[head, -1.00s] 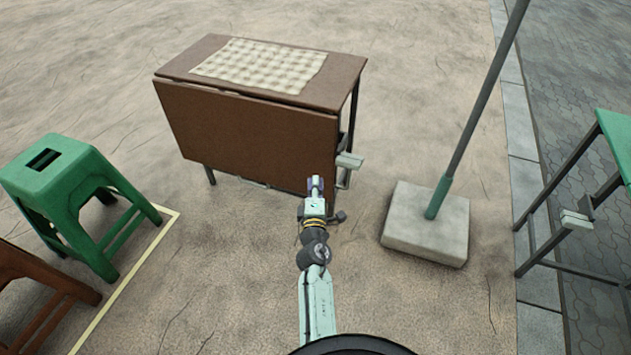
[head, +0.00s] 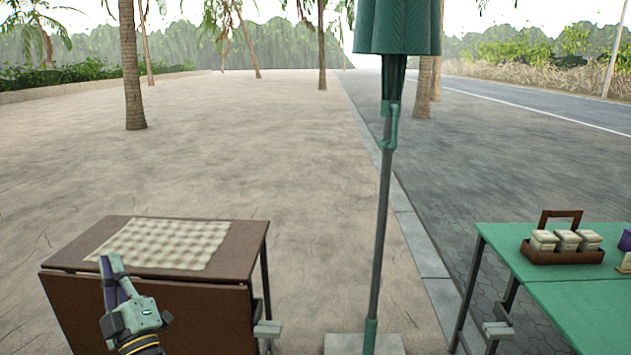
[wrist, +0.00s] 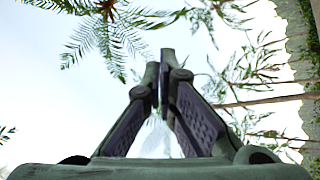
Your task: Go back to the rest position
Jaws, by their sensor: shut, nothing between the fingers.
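My gripper (head: 112,280) shows at the lower left of the head view, in front of the brown folding table (head: 240,240). Its fingers point up and are empty. In the wrist view my gripper (wrist: 159,75) has its fingertips together, with only pale sky and palm fronds beyond them. Most of my arm is below the head view's lower edge.
A checked cloth (head: 165,243) lies on the brown table. A closed green umbrella (head: 398,28) on a pole (head: 381,220) stands in a pale block (head: 340,344) right of it. A green table (head: 500,240) at the right bears a brown caddy (head: 565,257) with pale containers. Open sand lies beyond.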

